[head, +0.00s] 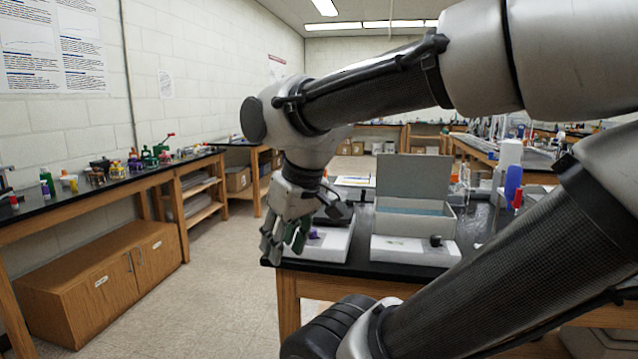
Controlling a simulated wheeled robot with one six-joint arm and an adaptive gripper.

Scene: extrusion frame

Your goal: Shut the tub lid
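The tub (407,224) is a light grey box on the dark-topped bench. Its lid (413,176) stands open, upright along the back edge. A bluish strip shows inside the tub. My gripper (284,243) points down at the bench's left front corner, left of the tub and apart from it. Something green shows at the fingers; I cannot tell whether it is part of the gripper or a thing behind or between them. The finger gap is not clear.
A white tray (329,246) with a small purple thing lies between my gripper and the tub. A white slab (405,252) with a small dark thing lies before the tub. Blue and red-topped bottles (513,184) stand right of it. Floor at left is clear.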

